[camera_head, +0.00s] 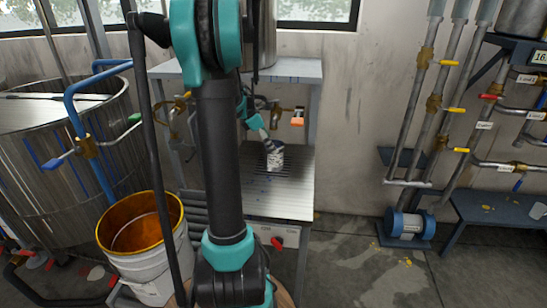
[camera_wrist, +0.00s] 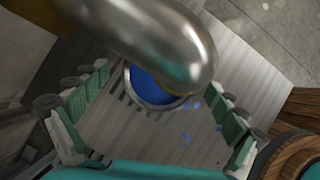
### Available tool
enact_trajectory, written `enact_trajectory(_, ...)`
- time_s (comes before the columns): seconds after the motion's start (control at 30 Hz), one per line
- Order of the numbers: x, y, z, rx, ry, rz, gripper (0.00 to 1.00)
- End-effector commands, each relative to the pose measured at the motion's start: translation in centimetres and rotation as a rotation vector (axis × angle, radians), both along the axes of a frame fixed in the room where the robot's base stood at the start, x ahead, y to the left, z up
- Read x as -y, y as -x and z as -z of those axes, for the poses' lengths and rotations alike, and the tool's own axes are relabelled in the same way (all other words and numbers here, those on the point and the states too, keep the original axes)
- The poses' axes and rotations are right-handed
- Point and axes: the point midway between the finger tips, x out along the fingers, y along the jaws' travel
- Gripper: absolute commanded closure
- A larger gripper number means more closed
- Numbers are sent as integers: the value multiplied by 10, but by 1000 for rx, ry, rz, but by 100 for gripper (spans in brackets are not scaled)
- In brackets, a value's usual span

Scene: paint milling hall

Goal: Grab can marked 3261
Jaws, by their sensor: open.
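A small can (camera_head: 275,158) with a white and dark label stands upright on the slatted metal bench (camera_head: 285,200). The label's number is too small to read. In the wrist view the can (camera_wrist: 152,90) shows from above, with blue inside and a metal rim. A shiny metal spout (camera_wrist: 160,40) covers part of it. My gripper (camera_wrist: 145,72) is open, with its teal fingers on either side of the can in the picture. I cannot tell whether they touch it. In the head view my gripper (camera_head: 262,134) is just above and left of the can, partly hidden by my arm.
A white bucket (camera_head: 150,265) with an orange inside stands left of the bench, near a large metal vat (camera_head: 60,165). Pipes with valves (camera_head: 440,100) line the right wall. The floor at right (camera_head: 360,265) has free room.

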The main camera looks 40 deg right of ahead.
Motion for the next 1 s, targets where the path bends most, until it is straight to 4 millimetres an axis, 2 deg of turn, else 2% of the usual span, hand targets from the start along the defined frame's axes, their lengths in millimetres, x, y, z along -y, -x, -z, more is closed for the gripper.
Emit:
enact_trajectory(0.07,0,0,0,0,0,0,8)
enact_trajectory(0.7,0,0,0,0,0,0,87)
enact_trajectory(1.0,0,0,-2,0,1,0,89)
